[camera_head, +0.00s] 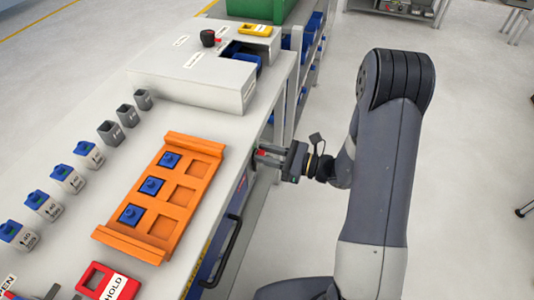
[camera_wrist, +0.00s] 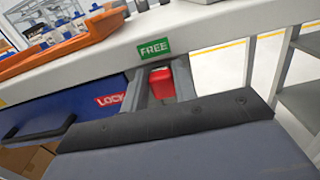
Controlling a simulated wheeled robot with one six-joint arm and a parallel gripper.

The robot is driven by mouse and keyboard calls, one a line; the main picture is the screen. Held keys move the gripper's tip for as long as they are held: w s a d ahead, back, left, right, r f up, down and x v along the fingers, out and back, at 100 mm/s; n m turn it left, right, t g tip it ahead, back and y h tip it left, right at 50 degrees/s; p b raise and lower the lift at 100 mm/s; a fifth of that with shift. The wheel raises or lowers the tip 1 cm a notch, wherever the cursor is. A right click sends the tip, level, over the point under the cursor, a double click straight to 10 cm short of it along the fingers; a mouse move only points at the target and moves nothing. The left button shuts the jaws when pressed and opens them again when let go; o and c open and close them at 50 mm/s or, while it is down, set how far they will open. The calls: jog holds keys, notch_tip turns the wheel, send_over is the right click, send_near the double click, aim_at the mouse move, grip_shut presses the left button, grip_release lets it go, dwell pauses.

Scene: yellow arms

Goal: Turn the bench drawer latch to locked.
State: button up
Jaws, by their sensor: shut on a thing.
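The red latch (camera_wrist: 161,80) sits on the bench front in the wrist view, just below the green FREE label (camera_wrist: 154,48). Its visible end points up toward that label; its lower part is hidden behind my gripper body. The red LOCK label (camera_wrist: 110,99) is to its left, on the blue drawer front (camera_wrist: 75,112). My gripper (camera_head: 266,157) is at the bench's front edge in the head view. Its two fingers stand on either side of the latch and are shut on it. The drawer's dark handle (camera_wrist: 38,129) is at the left.
On the bench top are an orange tray (camera_head: 205,147) with blue parts, a white box (camera_head: 215,85), a red HOLD frame (camera_head: 95,278) and a row of small blocks. A long handle (camera_head: 228,250) projects from the bench front. The floor to the right is open.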

grip_shut()
jog(key=shift+s+f+b, duration=0.1)
jog(key=shift+b, duration=0.35)
jog(key=s+f+n+b, duration=0.1)
jog(key=s+n+b, duration=0.1)
jog(key=n+b, duration=0.2)
jog(key=s+a+f+n+b, duration=0.1)
jog(key=n+b, duration=0.4)
jog(key=b, duration=0.6)
jog(key=s+a+f+n+b, duration=0.1)
jog(key=s+f+n+b, duration=0.2)
jog(key=n+b, duration=0.2)
jog(key=shift+a+f+b, duration=0.1)
jog(key=shift+f+b, duration=0.1)
jog(key=shift+b, duration=1.3)
jog(key=n+b, duration=0.1)
jog(key=b, duration=0.1)
jog(key=f+n+b, duration=0.1)
jog(key=b, duration=0.1)
jog(key=n+b, duration=0.1)
jog(key=b, duration=0.1)
jog(key=shift+s+a+f+n, duration=0.15)
jog(key=shift+f+n, duration=0.1)
jog(key=shift+n, duration=0.15)
jog(key=shift+b, duration=0.35)
jog(key=o, duration=0.9)
grip_release()
